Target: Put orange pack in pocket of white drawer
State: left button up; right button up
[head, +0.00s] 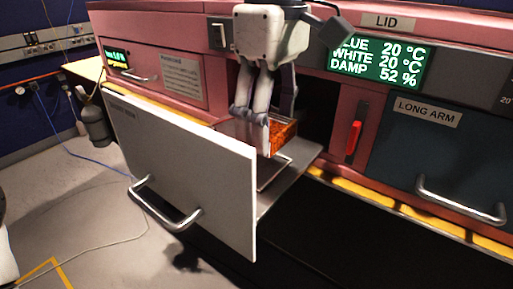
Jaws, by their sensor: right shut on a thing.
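The white drawer (185,165) is pulled open, with its large white front facing me. My right gripper (258,135) points down behind the top edge of that front and is shut on the orange pack (284,136). The pack shows just right of the fingers, partly hidden by them. A thin metal frame (272,176), perhaps the edge of the pocket, shows on the drawer below the pack. The drawer front hides much of the inside, so I cannot tell whether the pack touches the drawer. My left gripper is not seen.
A curved metal handle (165,214) juts from the drawer front. A red lever (353,140) and a dark LONG ARM panel (425,150) with a handle are on the right. A green display (380,62) is above them. A blue cable (75,155) crosses the left side.

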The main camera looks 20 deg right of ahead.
aim_at(259, 168)
jog(key=w+f, duration=0.2)
jog(key=f, duration=0.1)
jog(key=shift+w+a+f, duration=0.25)
jog(key=shift+w, duration=0.15)
jog(key=shift+w+f, duration=0.15)
jog(key=shift+f, duration=1.5)
jog(key=shift+f, duration=0.1)
jog(key=o, duration=1.2)
notch_tip(259, 168, up, 12)
jog(key=shift+r, duration=0.15)
